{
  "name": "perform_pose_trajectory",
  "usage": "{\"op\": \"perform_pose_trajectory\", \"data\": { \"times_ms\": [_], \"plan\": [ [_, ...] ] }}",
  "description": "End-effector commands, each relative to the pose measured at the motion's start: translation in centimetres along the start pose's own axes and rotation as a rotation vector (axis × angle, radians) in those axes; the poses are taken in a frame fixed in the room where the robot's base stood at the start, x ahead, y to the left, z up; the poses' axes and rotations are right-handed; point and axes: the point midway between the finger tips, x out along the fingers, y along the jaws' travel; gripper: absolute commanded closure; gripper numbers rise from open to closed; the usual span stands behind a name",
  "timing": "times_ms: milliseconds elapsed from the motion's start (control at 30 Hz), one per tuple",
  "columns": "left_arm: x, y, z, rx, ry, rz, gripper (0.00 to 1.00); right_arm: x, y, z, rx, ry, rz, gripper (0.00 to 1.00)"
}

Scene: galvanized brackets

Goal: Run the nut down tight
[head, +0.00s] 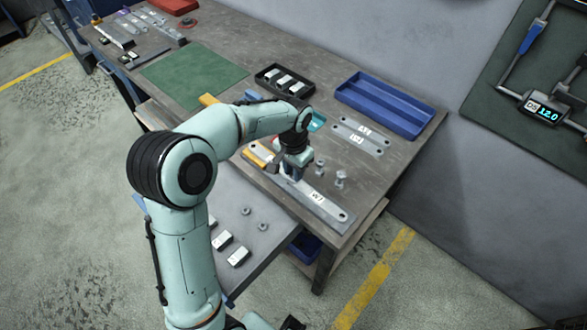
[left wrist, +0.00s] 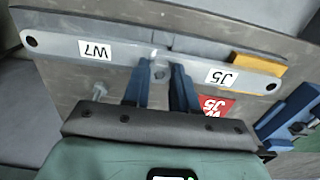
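Two grey bracket plates lie end over end in a line on the bench, one labelled W7 (left wrist: 95,52) and one labelled J5 (left wrist: 222,78). A small nut or bolt end (left wrist: 160,73) shows at their joint in the left wrist view. My left gripper (left wrist: 159,76) is open, its blue fingers on either side of this joint with gaps to the small part. In the head view my left gripper (head: 290,168) is low over the W7 plate (head: 330,209) and hides the joint. My right gripper cannot be made out.
Bolts (head: 340,179) stand beside the plates. Loose nuts (head: 263,227) and labelled blocks (head: 239,257) are on the lower grey surface. A yellow block (left wrist: 259,70) touches the J5 plate. A black tray (head: 268,81), blue tray (head: 385,105) and green mat (head: 193,76) lie farther back.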

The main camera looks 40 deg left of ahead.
Motion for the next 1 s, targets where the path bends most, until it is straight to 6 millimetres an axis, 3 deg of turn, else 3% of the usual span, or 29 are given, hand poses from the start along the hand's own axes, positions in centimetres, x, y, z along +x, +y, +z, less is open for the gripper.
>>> {"op": "perform_pose_trajectory", "data": {
  "times_ms": [400, 1000],
  "plan": [
    [0.0, 0.0, 0.0, 0.055, -0.001, 0.000, 1.00, -0.2, -0.1, -0.1, 0.000, 0.001, 0.000, 0.71],
    [-0.1, 0.1, 0.0, 1.027, -0.001, 0.003, 1.00, -2.9, -1.5, -1.3, -0.007, 0.020, -0.007, 0.71]
  ]
}}
